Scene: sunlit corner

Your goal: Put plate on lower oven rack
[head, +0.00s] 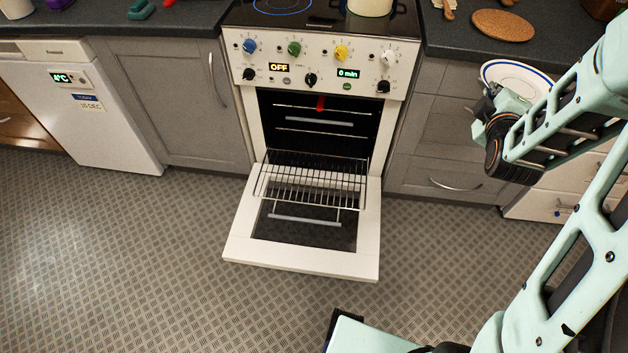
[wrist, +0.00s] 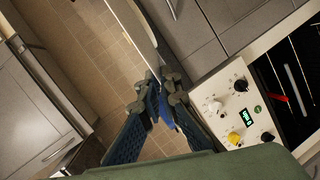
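The white plate with a blue rim (head: 516,76) is in the air at the right in the head view, in front of the cabinets. My gripper (head: 490,103) is shut on its edge. In the wrist view the plate (wrist: 134,32) shows nearly edge-on, its near edge between the fingertips (wrist: 160,88). The oven (head: 262,128) stands open at the centre, left of my gripper. A wire rack (head: 312,184) is pulled out above the lowered door (head: 298,262) and looks empty. The deep inside of the oven is dark.
The open door juts out over the floor (head: 130,245), which is clear in front. A dishwasher (head: 100,125) stands at the left. The counter (head: 465,38) at the right holds a round cork mat (head: 503,25), and a pot (head: 370,6) stands on the hob.

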